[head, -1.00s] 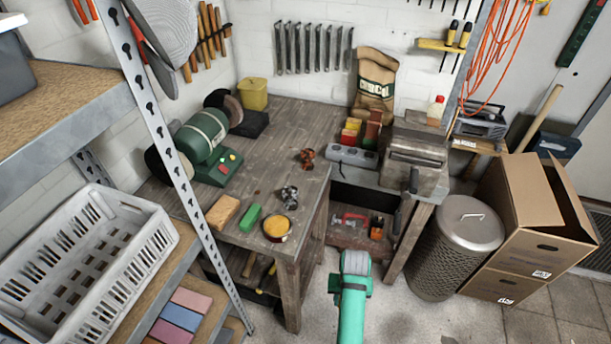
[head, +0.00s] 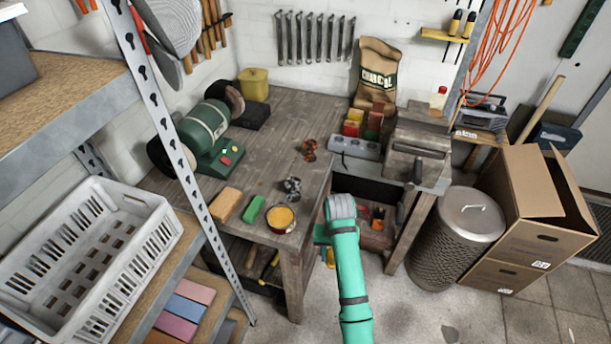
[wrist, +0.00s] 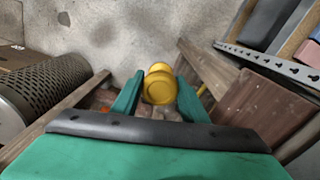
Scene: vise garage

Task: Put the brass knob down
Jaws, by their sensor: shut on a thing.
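The brass knob (wrist: 159,86), a yellow rounded piece, is held between the two green fingers of my gripper (wrist: 158,97) in the wrist view. A small yellow part of the brass knob (head: 330,258) shows under my gripper (head: 322,238) in the head view. My gripper is beside the front right edge of the wooden workbench (head: 262,142), over the gap in front of the lower shelf. In the wrist view the floor lies beyond the knob, and nothing visibly supports it.
A round tin with yellow contents (head: 281,219), a green block (head: 253,210), a tan block (head: 225,204), silver pieces (head: 291,187) and copper pieces (head: 309,149) lie on the bench. A grinder (head: 207,135) stands at left. The middle bench top is clear. A vise (head: 415,155) is at right.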

